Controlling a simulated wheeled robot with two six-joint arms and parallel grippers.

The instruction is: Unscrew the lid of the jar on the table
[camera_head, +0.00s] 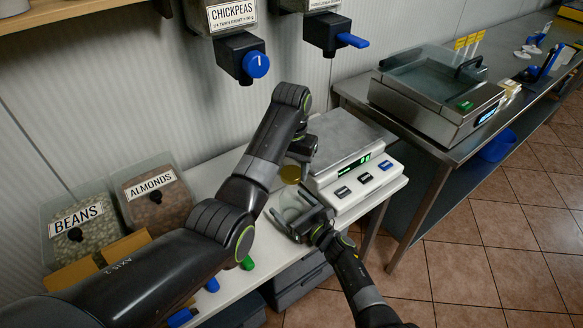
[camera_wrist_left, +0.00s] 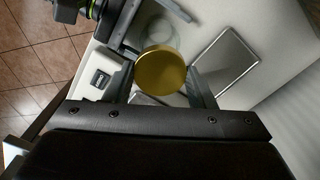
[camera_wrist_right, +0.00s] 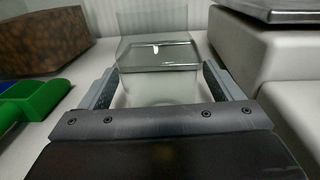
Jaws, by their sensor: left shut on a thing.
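The gold lid (camera_wrist_left: 160,68) is between the fingers of my left gripper (camera_wrist_left: 160,92), which is shut on it. In the head view the lid (camera_head: 291,174) is below my left gripper (camera_head: 300,158), off to one side of the jar. The clear glass jar (camera_head: 287,203) stands on the white table, with its open rim showing in the left wrist view (camera_wrist_left: 172,14). My right gripper (camera_head: 305,214) is at the jar, with one finger on each side. In the right wrist view the jar (camera_wrist_right: 152,22) is between the fingers; I cannot tell whether they touch the glass.
A scale (camera_head: 352,172) stands right beside the jar. Bins of beans (camera_head: 85,232) and almonds (camera_head: 160,205) stand at the left. A green scoop (camera_wrist_right: 35,101) lies near my right gripper. Dispensers (camera_head: 240,55) hang above.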

